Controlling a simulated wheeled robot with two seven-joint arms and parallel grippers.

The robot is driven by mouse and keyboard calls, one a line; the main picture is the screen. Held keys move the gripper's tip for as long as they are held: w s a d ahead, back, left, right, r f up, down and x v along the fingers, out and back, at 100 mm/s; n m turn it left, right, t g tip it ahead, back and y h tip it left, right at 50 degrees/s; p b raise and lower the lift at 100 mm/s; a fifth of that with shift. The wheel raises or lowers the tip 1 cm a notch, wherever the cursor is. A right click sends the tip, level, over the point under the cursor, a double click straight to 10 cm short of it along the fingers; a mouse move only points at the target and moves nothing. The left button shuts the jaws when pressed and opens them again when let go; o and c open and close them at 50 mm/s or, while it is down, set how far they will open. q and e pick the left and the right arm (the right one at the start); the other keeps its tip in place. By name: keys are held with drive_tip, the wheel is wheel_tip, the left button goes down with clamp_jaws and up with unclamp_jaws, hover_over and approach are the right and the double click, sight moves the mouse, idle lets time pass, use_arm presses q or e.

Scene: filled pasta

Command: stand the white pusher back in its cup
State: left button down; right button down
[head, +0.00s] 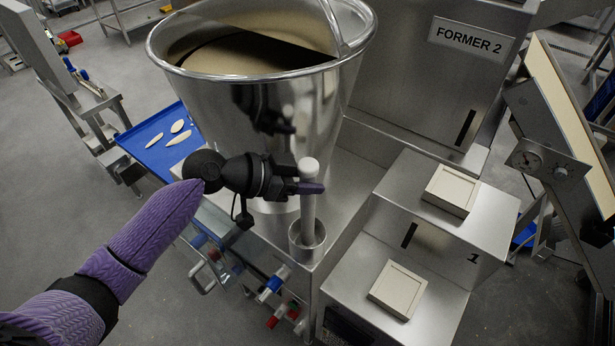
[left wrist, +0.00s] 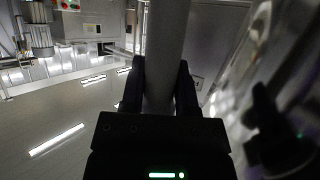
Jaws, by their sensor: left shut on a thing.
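The white pusher (head: 308,208) is an upright rod with a rounded white top. My left gripper (head: 311,187) is shut on the pusher just below its top. The left wrist view also shows the pusher (left wrist: 166,50) between the two dark fingers (left wrist: 160,90). The metal cup (head: 307,248) is on the machine's front ledge, and the pusher's lower end reaches down inside its rim. Whether the pusher touches the cup's bottom is hidden. My right gripper is not in view.
A large steel hopper (head: 340,95) stands right behind my left gripper. Two square cream moulds (head: 451,190) (head: 398,289) lie on steel steps to the right. A blue tray (head: 150,140) with pale pieces is at the left. Coloured-handled valves (head: 272,284) are below the ledge.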

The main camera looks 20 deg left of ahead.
use_arm(q)
unclamp_jaws()
idle(0.4)
idle(0.8)
drive_tip(key=s+a+b, duration=0.2)
drive_tip(key=s+a, duration=0.3)
drive_tip(key=a, duration=0.2)
drive_tip(key=shift+a+b, duration=0.15)
drive_tip(key=shift+b, duration=0.15)
idle(0.3)
drive_tip(key=shift+s, duration=0.15)
